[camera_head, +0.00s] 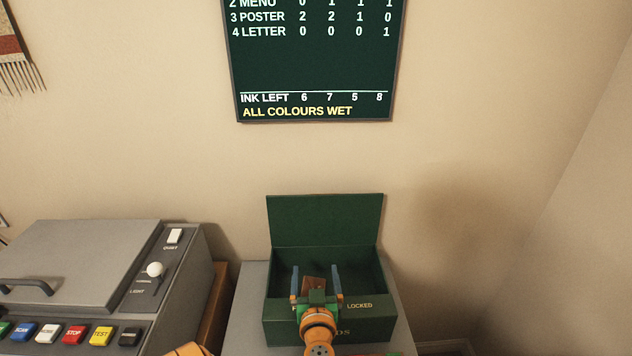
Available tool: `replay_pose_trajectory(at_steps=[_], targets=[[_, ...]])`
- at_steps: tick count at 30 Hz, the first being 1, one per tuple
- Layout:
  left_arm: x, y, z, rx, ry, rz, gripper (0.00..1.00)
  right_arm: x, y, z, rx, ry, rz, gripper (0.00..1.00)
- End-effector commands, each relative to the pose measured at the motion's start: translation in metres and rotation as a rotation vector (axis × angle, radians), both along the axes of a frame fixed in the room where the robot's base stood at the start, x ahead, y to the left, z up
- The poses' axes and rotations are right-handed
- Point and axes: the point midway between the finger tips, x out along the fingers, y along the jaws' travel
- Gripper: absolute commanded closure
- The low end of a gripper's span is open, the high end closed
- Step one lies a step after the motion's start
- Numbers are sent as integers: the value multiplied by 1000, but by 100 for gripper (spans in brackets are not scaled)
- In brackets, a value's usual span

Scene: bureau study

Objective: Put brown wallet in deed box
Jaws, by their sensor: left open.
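The green deed box (280,323) stands with its lid (325,220) raised at the back. Its front carries the word "LOCKED" and lettering partly hidden by my arm. My left gripper (316,272) is over the box's opening, its blue fingers apart and pointing toward the back of the box. The brown wallet (313,283) shows as a small brown patch between the fingers, within the box's outline. Most of it is hidden by the gripper, and I cannot tell whether it touches the box floor. My right gripper is not in view.
The box stands on a grey surface (247,300) against the beige wall. A grey machine (85,260) with coloured buttons and a white knob is at the left. A dark green board (310,70) hangs above. Bare wall lies to the right.

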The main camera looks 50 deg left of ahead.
Motion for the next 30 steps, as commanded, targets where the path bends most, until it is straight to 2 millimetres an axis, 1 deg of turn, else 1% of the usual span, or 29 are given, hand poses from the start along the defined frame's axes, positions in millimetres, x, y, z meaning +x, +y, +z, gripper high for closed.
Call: replay_pose_trajectory(at_steps=[1,3,6,9,13,18,30], targets=[[-4,-5,10,0,3,-1,0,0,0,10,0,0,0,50],[-17,-21,15,-4,5,-1,0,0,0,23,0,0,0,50],[-36,-45,18,-4,7,-1,0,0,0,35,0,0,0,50],[-53,-66,21,-3,5,0,0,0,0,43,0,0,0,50],[-68,-85,22,-2,3,-1,0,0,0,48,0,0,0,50],[-75,-93,22,0,0,-1,0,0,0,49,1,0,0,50],[-74,-93,22,1,-1,-1,0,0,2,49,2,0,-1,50]])
